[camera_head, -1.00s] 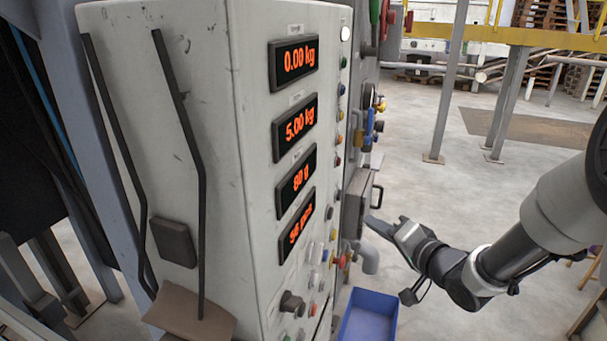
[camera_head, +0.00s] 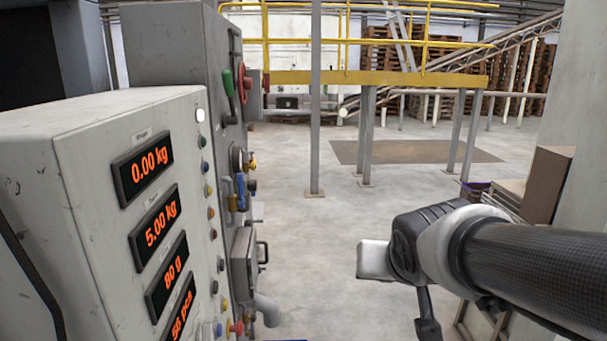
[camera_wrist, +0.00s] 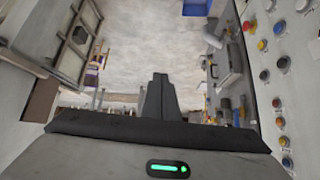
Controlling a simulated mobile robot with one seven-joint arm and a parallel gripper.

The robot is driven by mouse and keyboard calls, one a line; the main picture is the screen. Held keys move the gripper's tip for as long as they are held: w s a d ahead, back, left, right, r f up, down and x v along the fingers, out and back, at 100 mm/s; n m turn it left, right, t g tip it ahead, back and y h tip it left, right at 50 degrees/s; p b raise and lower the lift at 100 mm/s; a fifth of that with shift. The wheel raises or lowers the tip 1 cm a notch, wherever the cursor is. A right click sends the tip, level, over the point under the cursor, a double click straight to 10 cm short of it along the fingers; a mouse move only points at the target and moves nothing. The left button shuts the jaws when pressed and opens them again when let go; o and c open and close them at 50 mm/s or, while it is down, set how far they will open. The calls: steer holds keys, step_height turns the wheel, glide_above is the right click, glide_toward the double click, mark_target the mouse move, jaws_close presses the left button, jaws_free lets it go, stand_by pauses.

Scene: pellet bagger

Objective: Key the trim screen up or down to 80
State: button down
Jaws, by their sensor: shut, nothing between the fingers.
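The grey cabinet (camera_head: 95,150) at the left has a column of screens with orange digits. The top screen (camera_head: 143,167) reads 0.00 kg and the one below (camera_head: 155,226) reads 5.00 kg. The third screen (camera_head: 168,275) reads 80 g. The lowest screen (camera_head: 180,318) is partly cut off and its figure is hard to read. The screen labels are too small to read, so I cannot tell which is the trim screen. Coloured buttons (camera_head: 209,190) run down the cabinet's edge. My gripper (camera_head: 372,260) is shut and empty, well right of the cabinet. Its fingers show in the wrist view (camera_wrist: 160,85).
A blue bin (camera_wrist: 196,8) shows in the wrist view. Open floor (camera_head: 320,225) lies between cabinet and gripper. A yellow-railed platform stands farther back.

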steer(key=s+r+n+g+y+p, duration=0.1)
steer(key=s+g, duration=0.2)
steer(key=s, duration=1.1)
steer(key=shift+a+r, duration=0.2)
steer(key=shift+r, duration=0.15)
